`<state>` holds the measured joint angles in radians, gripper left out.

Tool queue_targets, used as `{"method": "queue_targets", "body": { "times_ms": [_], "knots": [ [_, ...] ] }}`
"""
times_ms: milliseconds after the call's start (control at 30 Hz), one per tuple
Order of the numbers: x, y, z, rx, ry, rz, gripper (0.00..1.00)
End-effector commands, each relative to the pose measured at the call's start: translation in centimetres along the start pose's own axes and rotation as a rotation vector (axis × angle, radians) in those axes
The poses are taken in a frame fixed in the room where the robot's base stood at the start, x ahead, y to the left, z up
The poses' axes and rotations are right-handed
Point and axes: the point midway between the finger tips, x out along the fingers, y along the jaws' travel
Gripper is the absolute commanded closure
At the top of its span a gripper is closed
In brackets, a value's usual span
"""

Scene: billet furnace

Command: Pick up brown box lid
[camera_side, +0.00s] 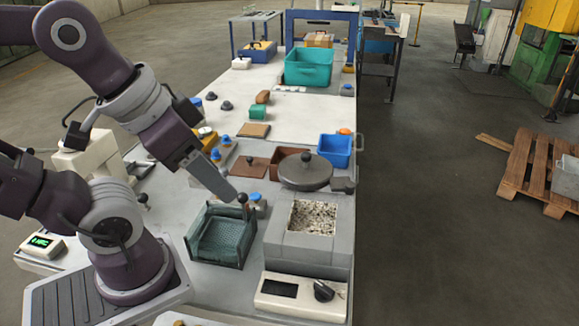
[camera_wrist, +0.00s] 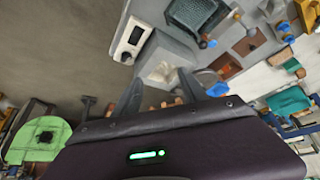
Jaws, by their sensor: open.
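The brown box lid (camera_side: 252,168) is a flat brown square with a small knob, lying on the table left of the open brown box (camera_side: 284,163). In the wrist view the lid (camera_wrist: 250,43) is at upper right, with the brown box (camera_wrist: 228,67) below it. My gripper (camera_side: 230,194) points down and right above the green basket, nearer the camera than the lid and apart from it. In the wrist view my gripper (camera_wrist: 161,78) has its two fingers spread, with nothing between them.
The green mesh basket (camera_side: 222,247) and the grey furnace block (camera_side: 293,245) stand in front. A round grey lid (camera_side: 306,177) with a knob sits right of the brown box. A blue bin (camera_side: 335,151) and a teal bin (camera_side: 309,70) stand further back. White tabletop beyond is partly clear.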

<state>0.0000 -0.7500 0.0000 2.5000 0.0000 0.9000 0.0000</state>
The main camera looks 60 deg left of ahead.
Motion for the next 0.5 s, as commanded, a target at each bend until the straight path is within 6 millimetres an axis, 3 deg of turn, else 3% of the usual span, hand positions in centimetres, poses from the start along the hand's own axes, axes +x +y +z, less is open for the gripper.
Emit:
{"method": "queue_targets", "body": {
  "times_ms": [300,367,467,500],
  "knots": [
    [0.1,-0.2,-0.5,0.012,-0.005,-0.007,0.54],
    [0.5,-0.8,-2.0,0.051,-0.023,-0.028,0.54],
    [2.3,-3.5,-6.7,0.192,-0.084,-0.078,0.54],
    [3.6,-5.4,-8.9,0.265,-0.118,-0.094,0.54]
  ]
}}
